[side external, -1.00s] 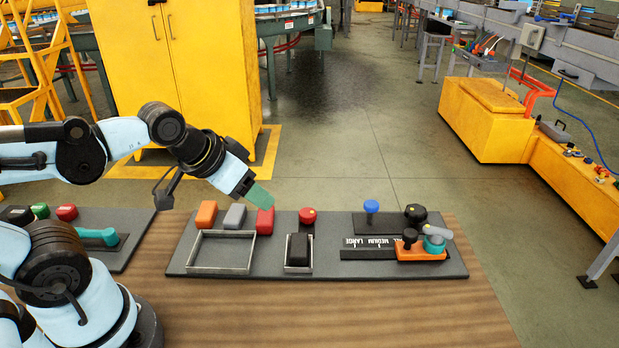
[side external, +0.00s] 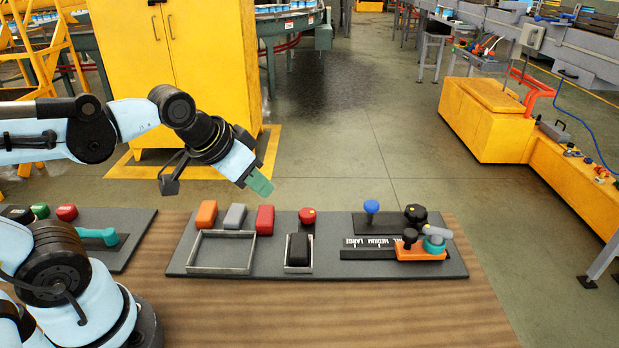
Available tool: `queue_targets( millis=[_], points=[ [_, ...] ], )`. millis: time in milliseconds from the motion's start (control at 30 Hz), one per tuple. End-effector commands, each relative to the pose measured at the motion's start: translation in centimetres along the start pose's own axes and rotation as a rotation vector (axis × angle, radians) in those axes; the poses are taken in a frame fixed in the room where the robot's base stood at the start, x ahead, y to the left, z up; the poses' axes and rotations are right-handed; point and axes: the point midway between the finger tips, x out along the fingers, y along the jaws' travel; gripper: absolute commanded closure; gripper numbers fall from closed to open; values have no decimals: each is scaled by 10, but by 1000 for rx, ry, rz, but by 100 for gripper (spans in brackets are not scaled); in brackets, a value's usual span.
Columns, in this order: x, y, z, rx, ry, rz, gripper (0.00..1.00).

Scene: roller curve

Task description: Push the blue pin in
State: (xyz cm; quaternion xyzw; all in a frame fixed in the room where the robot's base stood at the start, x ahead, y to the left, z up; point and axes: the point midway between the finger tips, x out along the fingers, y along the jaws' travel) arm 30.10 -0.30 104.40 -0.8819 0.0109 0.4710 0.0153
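The blue pin (side external: 371,207) stands upright at the back of the grey panel (side external: 333,262), right of the red round button. Its round blue head is raised above the panel on a short stem. My gripper (side external: 260,185) is in the air above the panel's back left part, over the red block and well left of the pin. Its teal tip points down and to the right and touches nothing that I can make out. I cannot see a gap between the fingers at this size.
On the panel are orange (side external: 206,214), grey (side external: 235,216) and red (side external: 265,219) blocks, a red button (side external: 307,216), a black rocker (side external: 299,248), a black knob (side external: 415,213) and an orange slider (side external: 422,254). A second panel (side external: 135,240) lies left. Air above the pin is clear.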

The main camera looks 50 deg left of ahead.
Motion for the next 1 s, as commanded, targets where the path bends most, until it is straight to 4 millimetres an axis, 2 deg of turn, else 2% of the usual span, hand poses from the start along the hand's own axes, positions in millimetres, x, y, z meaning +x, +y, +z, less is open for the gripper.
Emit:
queue_targets(
  millis=[33, 100, 300, 500, 800, 1000],
  points=[
    [-3, 2, -14, 24, -18, 4, 89],
    [-7, 4, -33, 63, -50, 11, 100],
    [-11, 14, -88, 187, -148, 38, 100],
    [-4, 27, -136, 311, -244, 72, 100],
    [24, 50, -189, 496, -384, 135, 100],
    [50, 68, -208, 615, -473, 184, 100]
  ],
)
